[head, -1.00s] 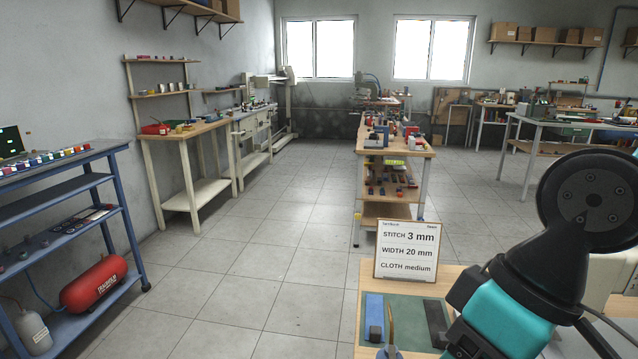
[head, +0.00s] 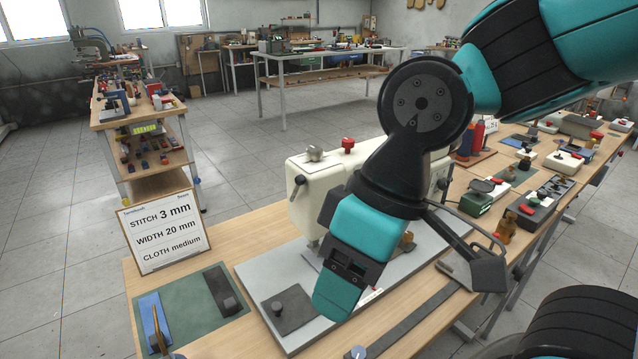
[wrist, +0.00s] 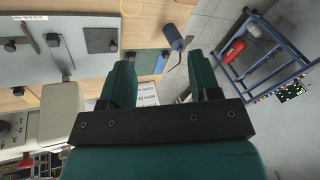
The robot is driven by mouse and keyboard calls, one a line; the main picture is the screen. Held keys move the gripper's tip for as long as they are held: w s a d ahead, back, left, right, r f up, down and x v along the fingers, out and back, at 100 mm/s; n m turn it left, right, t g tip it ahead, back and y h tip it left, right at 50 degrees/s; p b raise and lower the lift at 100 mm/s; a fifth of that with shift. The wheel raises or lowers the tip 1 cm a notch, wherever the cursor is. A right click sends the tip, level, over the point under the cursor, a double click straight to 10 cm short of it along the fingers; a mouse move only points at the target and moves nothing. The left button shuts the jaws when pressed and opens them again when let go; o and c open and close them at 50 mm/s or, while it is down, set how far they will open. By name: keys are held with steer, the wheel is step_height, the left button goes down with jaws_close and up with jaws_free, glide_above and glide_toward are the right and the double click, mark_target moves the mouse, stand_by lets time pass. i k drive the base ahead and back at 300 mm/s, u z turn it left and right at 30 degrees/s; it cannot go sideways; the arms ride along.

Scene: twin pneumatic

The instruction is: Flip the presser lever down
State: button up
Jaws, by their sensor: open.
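The cream sewing machine (head: 305,205) stands on a grey base plate (head: 262,262) in the head view, partly hidden behind my arm. A small dark lever (head: 297,187) sticks out at the left end of its head; I take it as the presser lever, and it looks tilted. My gripper (head: 335,300) hangs in front of the machine, apart from the lever, pointing down. In the wrist view my gripper (wrist: 160,80) has its two teal fingers spread with nothing between them. A cream part of the machine (wrist: 60,115) shows left of the fingers there.
A sign board (head: 162,232) stands at the bench's back left, behind a green mat (head: 190,308) with a blue strip and a dark block. A dark strip (head: 415,318) lies along the front. Several devices crowd the bench to the right. Open floor lies left.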

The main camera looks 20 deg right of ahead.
mark_target(300, 179)
steer(key=z, duration=1)
steer(key=k, duration=0.65)
steer(key=u, duration=1.25)
steer(key=i, duration=0.5)
